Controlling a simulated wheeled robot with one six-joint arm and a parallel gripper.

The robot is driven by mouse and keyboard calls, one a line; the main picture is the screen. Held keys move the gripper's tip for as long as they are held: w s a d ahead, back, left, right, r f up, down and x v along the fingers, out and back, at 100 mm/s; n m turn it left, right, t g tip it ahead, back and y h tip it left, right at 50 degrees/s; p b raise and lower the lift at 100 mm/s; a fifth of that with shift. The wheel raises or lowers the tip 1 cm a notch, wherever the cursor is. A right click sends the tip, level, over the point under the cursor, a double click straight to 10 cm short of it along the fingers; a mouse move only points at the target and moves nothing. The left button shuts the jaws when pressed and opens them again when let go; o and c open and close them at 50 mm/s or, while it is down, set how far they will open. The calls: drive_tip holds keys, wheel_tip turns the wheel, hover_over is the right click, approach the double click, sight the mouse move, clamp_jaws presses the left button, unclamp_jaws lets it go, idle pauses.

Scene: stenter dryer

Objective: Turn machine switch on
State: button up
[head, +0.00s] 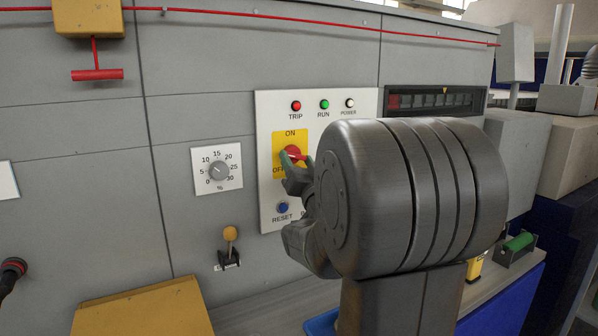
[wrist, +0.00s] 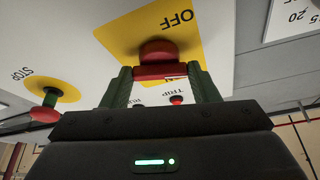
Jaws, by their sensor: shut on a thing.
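The machine switch (head: 292,153) is a red rotary knob on a yellow plate marked ON at the top and OFF at the lower left. It sits on a white control panel (head: 269,107). My gripper (head: 297,161) reaches in from the right, with its green fingers on either side of the knob's handle. In the wrist view, which is upside down, the red switch (wrist: 157,52) shows its handle between the two fingertips, and my gripper (wrist: 161,72) is shut on it. The gripper body hides the panel's lower right, and part of the ON label is covered in the wrist view.
TRIP (head: 296,106), RUN (head: 324,104) and POWER (head: 350,103) lamps sit above the switch, a blue RESET button (head: 283,208) below. A red STOP button (wrist: 45,114) is near the gripper. A dial (head: 218,170) and a yellow-knobbed lever (head: 231,233) are to the left.

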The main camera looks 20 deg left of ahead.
drive_tip(key=m+h+b, duration=0.1)
drive_tip(key=m, duration=0.1)
drive_tip(key=m+t+h+b, duration=0.1)
drive_tip(key=m, duration=0.2)
drive_tip(key=shift+s+a+h, duration=0.1)
drive_tip(key=shift+s+h, duration=0.05)
drive_tip(key=shift+h, duration=0.15)
drive_tip(key=m, duration=0.2)
drive_tip(key=m+h, duration=0.1)
drive_tip(key=shift+r+m, duration=0.25)
drive_tip(key=shift+m, duration=0.15)
drive_tip(key=m+p, duration=0.1)
drive_tip(key=m+h+p, duration=0.1)
drive_tip(key=m, duration=0.1)
drive_tip(key=shift+s+r+h, duration=0.1)
drive_tip(key=shift+r+h, duration=0.15)
drive_tip(key=shift+h, duration=0.05)
drive_tip(key=m+h+p, duration=0.1)
drive_tip(key=m+p, duration=0.1)
drive_tip(key=shift+a+r+m+g, duration=0.1)
drive_tip(key=shift+m+g, duration=0.3)
drive_tip(key=shift+m+g+h+p, duration=0.3)
drive_tip(key=shift+m+g+p, duration=0.1)
drive_tip(key=shift+m+p, duration=0.9)
drive_tip(key=shift+f, duration=0.2)
drive_tip(key=o, duration=1)
drive_tip(key=shift+s, duration=0.1)
